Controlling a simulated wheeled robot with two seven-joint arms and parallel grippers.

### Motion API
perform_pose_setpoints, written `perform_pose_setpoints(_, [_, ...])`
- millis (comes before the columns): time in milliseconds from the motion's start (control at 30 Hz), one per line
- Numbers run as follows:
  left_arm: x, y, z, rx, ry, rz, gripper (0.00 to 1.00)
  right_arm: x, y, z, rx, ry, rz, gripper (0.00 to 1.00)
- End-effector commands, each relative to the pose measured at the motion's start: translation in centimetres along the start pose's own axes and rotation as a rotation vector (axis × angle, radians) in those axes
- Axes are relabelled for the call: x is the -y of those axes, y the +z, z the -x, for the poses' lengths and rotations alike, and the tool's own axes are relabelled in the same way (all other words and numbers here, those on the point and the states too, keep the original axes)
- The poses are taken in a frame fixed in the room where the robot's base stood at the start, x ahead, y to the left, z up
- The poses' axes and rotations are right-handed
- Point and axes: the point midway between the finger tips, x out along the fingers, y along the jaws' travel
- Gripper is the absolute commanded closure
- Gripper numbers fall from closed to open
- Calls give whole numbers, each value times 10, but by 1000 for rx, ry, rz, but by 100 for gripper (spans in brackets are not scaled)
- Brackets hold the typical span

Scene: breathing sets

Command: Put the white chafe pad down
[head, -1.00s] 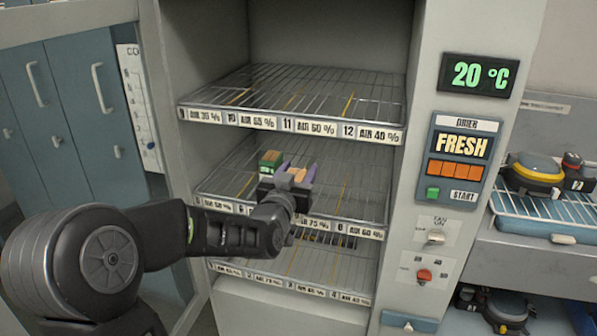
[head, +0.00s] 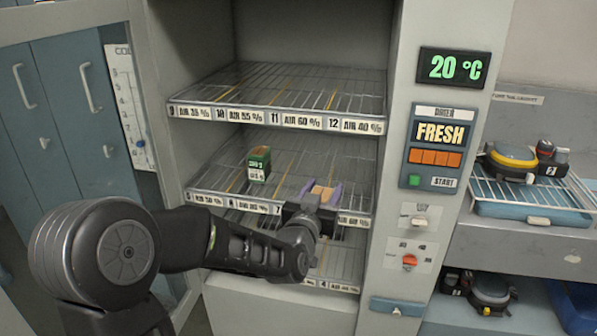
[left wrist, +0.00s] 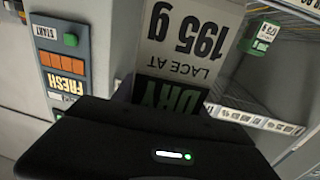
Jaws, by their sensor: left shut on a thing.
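My left gripper (head: 321,196) is shut on a block-like piece with a tan top, between purple finger sides. It is at the front of the dryer's middle shelf, near the label 7; a gap to the wires cannot be judged. In the left wrist view the held piece, taken as the white chafe pad (left wrist: 190,40), shows a pale face reading "LACE AT 195 g" and a green "DRY" band. Its far end is hidden. A green-labelled block with a brown top (head: 259,164) stands on the same shelf, left of the gripper. My right gripper is not in view.
The wire middle shelf (head: 228,178) has open room behind the gripper. The top shelf (head: 290,88) is empty and hangs above. The dryer's control panel (head: 436,135) is at the right. A tray rack (head: 530,195) with a yellow-topped device stands further right.

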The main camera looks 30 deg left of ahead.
Motion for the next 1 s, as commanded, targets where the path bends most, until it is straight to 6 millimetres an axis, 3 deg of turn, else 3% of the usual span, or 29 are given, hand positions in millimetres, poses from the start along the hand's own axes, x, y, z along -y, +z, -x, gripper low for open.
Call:
perform_pose_setpoints(300, [-105,108,22,10,167,3,100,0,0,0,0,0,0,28])
perform_pose_setpoints(433, [-128,139,31,3,210,2,100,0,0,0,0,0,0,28])
perform_pose_setpoints(600, [-137,154,36,-2,227,1,100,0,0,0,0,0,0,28])
perform_pose_setpoints(833, [-137,154,36,-4,227,1,100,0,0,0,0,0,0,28])
perform_pose_setpoints(1000, [-137,154,36,-4,227,1,100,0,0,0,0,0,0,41])
